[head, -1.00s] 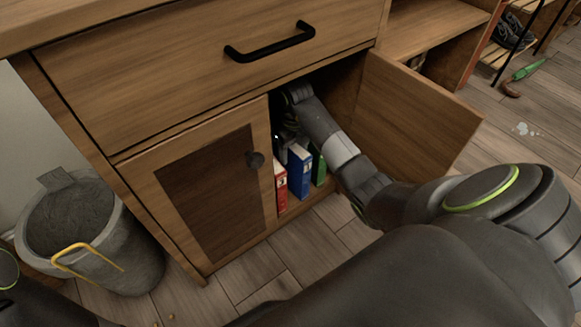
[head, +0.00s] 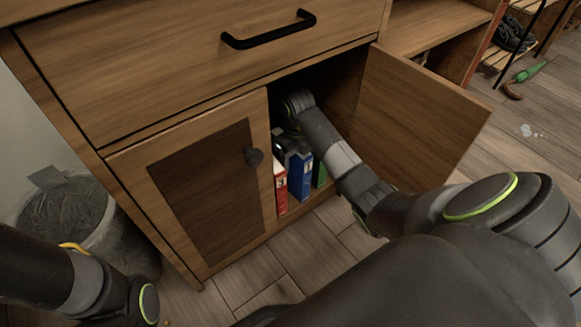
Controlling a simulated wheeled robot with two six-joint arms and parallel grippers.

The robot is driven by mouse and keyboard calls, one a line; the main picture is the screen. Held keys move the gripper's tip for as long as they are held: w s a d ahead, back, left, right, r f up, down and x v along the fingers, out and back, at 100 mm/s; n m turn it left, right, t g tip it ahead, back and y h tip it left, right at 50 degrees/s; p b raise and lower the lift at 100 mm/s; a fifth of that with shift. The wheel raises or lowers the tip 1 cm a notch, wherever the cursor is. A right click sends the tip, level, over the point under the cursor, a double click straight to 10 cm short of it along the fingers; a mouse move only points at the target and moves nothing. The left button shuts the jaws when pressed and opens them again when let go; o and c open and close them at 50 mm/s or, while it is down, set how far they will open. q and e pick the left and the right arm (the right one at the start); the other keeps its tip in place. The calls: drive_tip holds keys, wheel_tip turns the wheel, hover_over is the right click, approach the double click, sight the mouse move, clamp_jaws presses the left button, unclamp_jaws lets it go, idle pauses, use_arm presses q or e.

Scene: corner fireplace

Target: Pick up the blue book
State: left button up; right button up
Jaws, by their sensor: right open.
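The blue book (head: 300,178) stands upright on the floor of the open cabinet compartment, between a red book (head: 280,186) and a green book (head: 319,174). My right arm reaches through the open door into the compartment. My right gripper (head: 291,150) is open and points down at the top of the blue book, hiding its upper edge. I cannot tell whether the fingers touch it. My left arm shows at the lower left, but its gripper is not in view.
The right cabinet door (head: 420,130) stands open beside my right arm. The left door (head: 205,185) is shut, and a drawer (head: 160,75) is above. A waste bin (head: 105,235) stands at the left, partly behind my left arm.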

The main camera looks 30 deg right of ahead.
drive_tip(key=c, duration=1.2)
drive_tip(key=shift+o, duration=0.2)
drive_tip(key=shift+r, duration=0.15)
